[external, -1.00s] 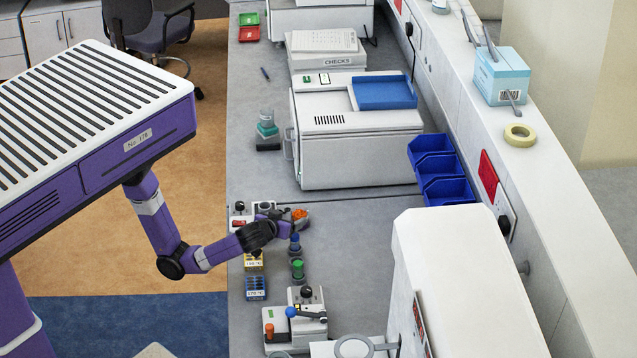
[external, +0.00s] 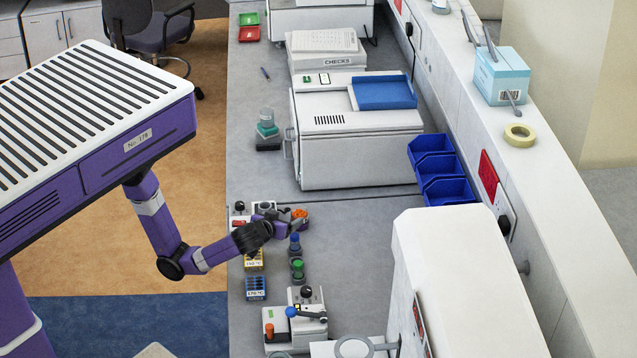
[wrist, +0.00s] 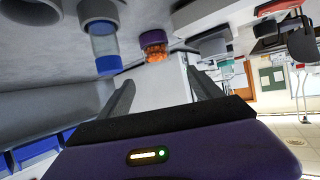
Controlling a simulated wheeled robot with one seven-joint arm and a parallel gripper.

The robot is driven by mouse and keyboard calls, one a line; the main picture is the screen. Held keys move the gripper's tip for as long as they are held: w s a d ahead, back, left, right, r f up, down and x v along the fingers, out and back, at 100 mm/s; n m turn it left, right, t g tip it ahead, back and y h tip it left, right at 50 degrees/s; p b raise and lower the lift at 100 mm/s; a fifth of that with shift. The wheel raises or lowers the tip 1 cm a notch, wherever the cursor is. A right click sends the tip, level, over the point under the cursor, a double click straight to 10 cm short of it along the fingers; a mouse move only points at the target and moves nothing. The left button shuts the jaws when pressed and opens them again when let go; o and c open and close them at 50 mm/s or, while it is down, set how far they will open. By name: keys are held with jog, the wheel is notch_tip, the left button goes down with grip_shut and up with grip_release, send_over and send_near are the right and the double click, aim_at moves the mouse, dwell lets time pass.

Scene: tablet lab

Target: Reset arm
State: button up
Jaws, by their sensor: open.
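My gripper (external: 289,221) is over the near part of the bench, at the end of the purple arm. In the wrist view its two dark fingers (wrist: 161,90) are spread apart with nothing between them. A small container with orange contents and a purple end (external: 300,214) stands just beyond the fingertips; it also shows in the wrist view (wrist: 155,47), apart from the fingers. The wrist picture looks turned over, with the bench at the top.
Close by stand a blue-capped vial (external: 295,244), a green-topped vial (external: 298,269) and yellow (external: 254,260) and blue (external: 256,287) racks. A white device with levers (external: 296,322) is nearer. A large white machine (external: 355,133) and blue bins (external: 443,171) lie beyond. Bare bench shows at right (external: 355,240).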

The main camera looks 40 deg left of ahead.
jog(key=w+a+m+t, duration=0.1)
jog(key=w+a, duration=0.2)
jog(key=a, duration=0.1)
jog(key=w+a+r+m+t+p, duration=0.1)
jog(key=w+a, duration=0.2)
jog(key=a, duration=0.2)
jog(key=w+a+m+y, duration=0.1)
jog(key=w+a, duration=0.2)
jog(key=a, duration=0.1)
jog(key=shift+w+a+r+t, duration=0.15)
jog(key=shift+w+a+t, duration=0.2)
jog(key=shift+t, duration=0.05)
jog(key=s+a+f+m+t+h+p, duration=0.1)
jog(key=s+a+m+t+h, duration=0.15)
jog(key=a+m, duration=1.05)
jog(key=s+a+f+n+g+h+b, duration=0.1)
jog(key=s+f+n, duration=0.2)
jog(key=s+n, duration=0.3)
jog(key=s+a+f+n+g+h+b, duration=0.1)
jog(key=s+f+n, duration=0.3)
jog(key=s, duration=1.3)
jog(key=n+g, duration=0.1)
jog(key=n, duration=0.2)
jog(key=shift+a, duration=0.1)
